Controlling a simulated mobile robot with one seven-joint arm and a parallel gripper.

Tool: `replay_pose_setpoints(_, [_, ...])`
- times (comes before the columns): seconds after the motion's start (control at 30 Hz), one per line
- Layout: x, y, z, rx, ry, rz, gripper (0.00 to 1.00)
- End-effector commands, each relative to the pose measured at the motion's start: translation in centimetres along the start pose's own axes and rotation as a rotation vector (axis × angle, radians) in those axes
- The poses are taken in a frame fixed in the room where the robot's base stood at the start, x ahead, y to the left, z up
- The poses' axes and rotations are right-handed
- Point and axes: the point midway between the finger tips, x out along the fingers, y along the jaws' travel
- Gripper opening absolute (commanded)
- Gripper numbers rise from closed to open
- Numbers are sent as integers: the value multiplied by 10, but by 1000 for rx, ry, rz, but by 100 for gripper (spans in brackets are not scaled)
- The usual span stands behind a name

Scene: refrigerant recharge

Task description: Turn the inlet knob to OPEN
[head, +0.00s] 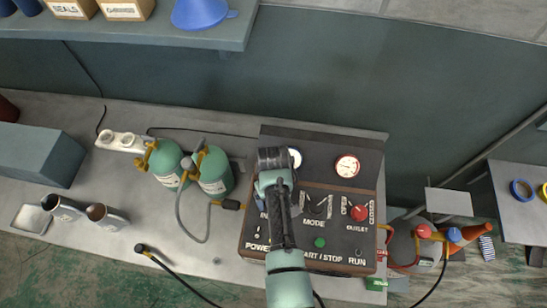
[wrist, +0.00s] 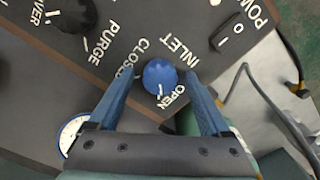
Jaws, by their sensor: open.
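The blue inlet knob (wrist: 160,75) sits on the dark panel in the wrist view, beside the INLET lettering. The CLOSED label is to its left and the OPEN label just below it. A white mark shows at the knob's lower edge, on the side toward OPEN; I cannot tell its exact angle. My gripper (wrist: 157,78) is open, with one blue finger on each side of the knob. Small gaps seem to show between fingers and knob; contact is unclear. In the head view my arm covers the inlet knob on the control panel (head: 330,230).
A red outlet knob (head: 359,213) and a round gauge (head: 347,166) are to the right on the panel. A green button (head: 320,242) is near its front. Green cylinders (head: 214,172) with a hose stand to the left. A blue funnel (head: 200,12) lies on the shelf above.

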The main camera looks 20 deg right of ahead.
Motion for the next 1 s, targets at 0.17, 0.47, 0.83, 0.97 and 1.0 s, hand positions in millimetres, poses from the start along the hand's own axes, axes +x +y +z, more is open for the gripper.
replay_pose_setpoints(0.17, [-3, 0, 0, 1, 1, 0, 82])
replay_pose_setpoints(0.47, [-44, 0, -1, 1, 5, 1, 82])
replay_pose_setpoints(0.83, [-112, 0, -1, 0, 5, 2, 82])
replay_pose_setpoints(0.97, [-124, 0, 0, 0, 2, 1, 82])
replay_pose_setpoints(1.0, [-126, 0, 0, 0, 1, 1, 82])
